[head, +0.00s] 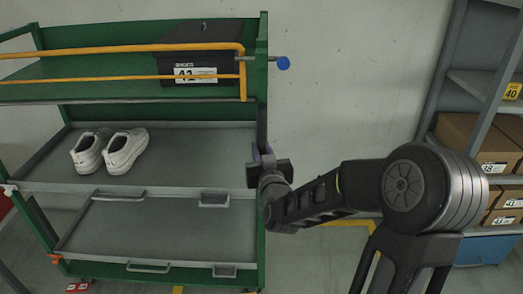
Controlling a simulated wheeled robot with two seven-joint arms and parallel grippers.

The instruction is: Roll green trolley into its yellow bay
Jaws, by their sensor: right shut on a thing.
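The green trolley (262,215) fills the left half of the head view, with a yellow rail (130,48) at its top and grey shelves below. My right gripper (266,163) is at the trolley's right-hand upright and shut on it; the fingertips are partly hidden. My right arm reaches in from the right. My left gripper is out of view. Yellow floor marking (350,222) shows behind my right arm, and a small yellow piece (178,289) shows below the trolley. The bay's full outline is hidden.
White shoes (123,151) stand on the middle shelf and a dark shoebox (196,60) on the top one. A blue knob (283,63) sticks out at upper right. A grey rack (478,84) with brown boxes (470,140) stands at right. A pale wall closes the back.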

